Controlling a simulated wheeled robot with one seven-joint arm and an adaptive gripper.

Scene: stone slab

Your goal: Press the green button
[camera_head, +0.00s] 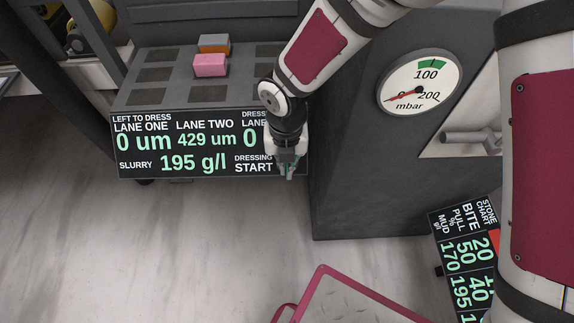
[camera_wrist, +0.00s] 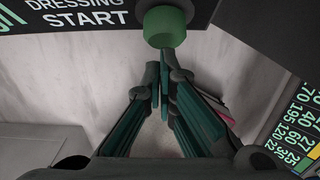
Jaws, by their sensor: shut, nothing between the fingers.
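The green button (camera_wrist: 166,27) shows at the top middle of the wrist view, a round green cap on a dark base beside the words "DRESSING START". My gripper (camera_wrist: 161,70) is shut and empty, with its fingertips just below the button in that picture. I cannot tell whether they touch it. In the head view my gripper (camera_head: 287,172) is in front of the right end of the black display panel (camera_head: 150,172), near the word "START". There the button is hidden behind my gripper.
A grey bench (camera_head: 128,98) above the panel carries a pink block (camera_head: 210,66) and a grey-and-orange block (camera_head: 214,42). A dark cabinet with a round mbar gauge (camera_head: 420,82) stands to the right. A stone chart (camera_head: 462,250) is at lower right. Pale floor lies below the panel.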

